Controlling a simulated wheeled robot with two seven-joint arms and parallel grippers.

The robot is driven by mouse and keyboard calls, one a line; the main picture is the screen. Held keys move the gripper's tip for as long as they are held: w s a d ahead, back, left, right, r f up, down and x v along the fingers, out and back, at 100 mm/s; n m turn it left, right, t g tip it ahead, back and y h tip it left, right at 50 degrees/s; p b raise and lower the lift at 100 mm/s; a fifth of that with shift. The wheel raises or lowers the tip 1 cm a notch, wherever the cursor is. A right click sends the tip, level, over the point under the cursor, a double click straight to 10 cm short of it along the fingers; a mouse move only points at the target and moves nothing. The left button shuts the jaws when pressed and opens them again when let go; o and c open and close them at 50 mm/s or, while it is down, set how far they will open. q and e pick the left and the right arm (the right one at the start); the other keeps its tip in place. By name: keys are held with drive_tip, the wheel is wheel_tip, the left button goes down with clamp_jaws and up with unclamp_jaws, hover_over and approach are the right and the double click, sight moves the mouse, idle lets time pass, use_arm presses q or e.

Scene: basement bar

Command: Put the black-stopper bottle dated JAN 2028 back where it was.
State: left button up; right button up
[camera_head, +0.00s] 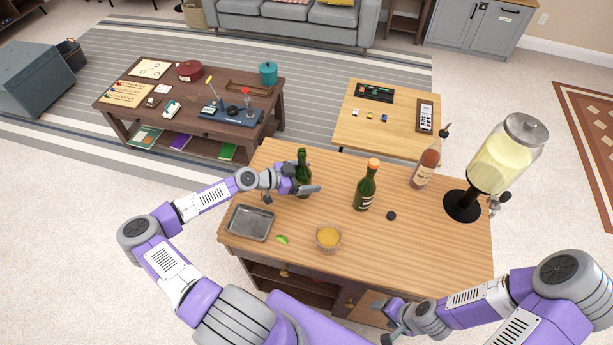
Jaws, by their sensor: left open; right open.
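A dark green bottle (303,164) stands upright at the back left of the wooden counter (340,163). My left gripper (304,180) is open at this bottle's body and partly hides it; I cannot tell whether the fingers touch it. A second green bottle (366,192) with an orange top stands upright near the middle. A small dark round piece (391,216) lies to its right; it may be a stopper. No date is readable on either bottle. My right gripper (382,320) is open and empty at the counter's front edge, low in the view.
A metal tray (236,234), a lime piece (282,240) and a bowl of yellow-orange contents (328,237) are at the front left. A pourer bottle (427,168) and a drink dispenser (463,207) stand at the right. The counter's front right is clear.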

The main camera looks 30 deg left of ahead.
use_arm(q)
drive_tip(key=shift+r, duration=0.2)
drive_tip(key=v, duration=1.2)
